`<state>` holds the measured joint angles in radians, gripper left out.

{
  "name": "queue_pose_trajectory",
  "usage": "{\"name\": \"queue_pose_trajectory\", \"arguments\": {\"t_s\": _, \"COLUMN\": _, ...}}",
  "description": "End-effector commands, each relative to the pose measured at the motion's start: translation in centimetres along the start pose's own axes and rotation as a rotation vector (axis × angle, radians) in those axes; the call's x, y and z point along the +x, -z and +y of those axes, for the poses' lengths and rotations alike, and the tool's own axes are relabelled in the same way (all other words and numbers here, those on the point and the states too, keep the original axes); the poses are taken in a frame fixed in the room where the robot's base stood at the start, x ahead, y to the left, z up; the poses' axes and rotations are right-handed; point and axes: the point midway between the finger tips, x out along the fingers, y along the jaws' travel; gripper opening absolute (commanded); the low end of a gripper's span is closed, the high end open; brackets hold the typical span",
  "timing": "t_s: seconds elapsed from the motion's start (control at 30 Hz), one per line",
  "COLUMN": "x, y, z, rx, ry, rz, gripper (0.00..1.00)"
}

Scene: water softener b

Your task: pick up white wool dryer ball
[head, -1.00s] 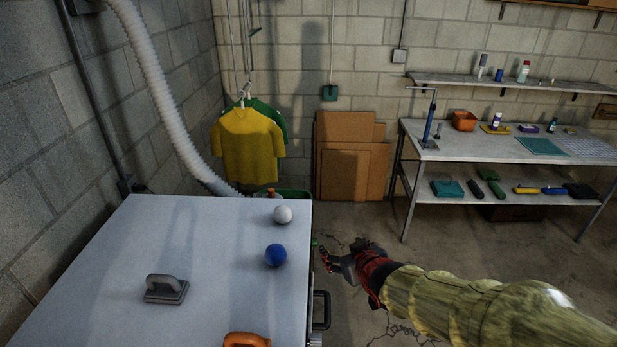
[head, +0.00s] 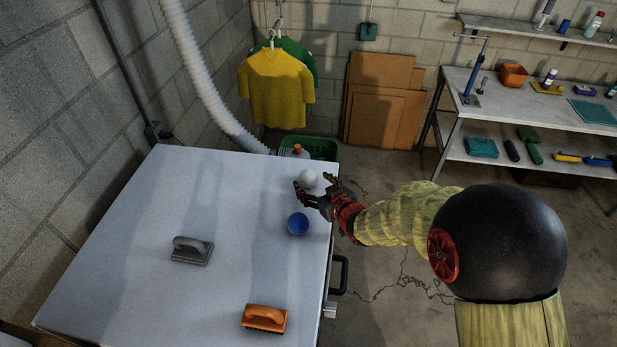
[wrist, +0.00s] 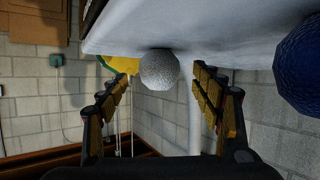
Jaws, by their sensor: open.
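The white wool dryer ball (head: 308,178) sits on the white machine top (head: 190,300) near its far right corner. In the wrist view the white ball (wrist: 160,68) is textured and lies ahead, between the lines of the two fingers. My gripper (head: 315,188) is open and empty, beside the white ball at the right edge of the top. In the wrist view its fingers (wrist: 163,90) are spread apart; I cannot tell whether they touch the ball.
A blue ball (head: 298,224) lies close to my gripper, nearer the front; it shows at the wrist view's right (wrist: 300,65). A grey-handled tool (head: 192,250) and an orange brush (head: 264,318) rest on the top. A green basket (head: 322,148) stands behind.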

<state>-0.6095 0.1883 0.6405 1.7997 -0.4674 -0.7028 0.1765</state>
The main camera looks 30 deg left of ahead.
Motion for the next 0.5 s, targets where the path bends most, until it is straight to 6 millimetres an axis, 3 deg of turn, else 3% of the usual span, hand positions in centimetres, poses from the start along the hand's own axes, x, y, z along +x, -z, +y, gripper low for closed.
{"name": "queue_pose_trajectory", "arguments": {"t_s": 0.2, "x": 2.5, "y": 0.0, "z": 0.1, "rx": 0.001, "ry": -0.001, "rz": -0.001, "gripper": 0.65}}
{"name": "queue_pose_trajectory", "arguments": {"t_s": 0.5, "x": 3.1, "y": 0.0, "z": 0.1, "rx": 0.001, "ry": -0.001, "rz": -0.001, "gripper": 0.65}}
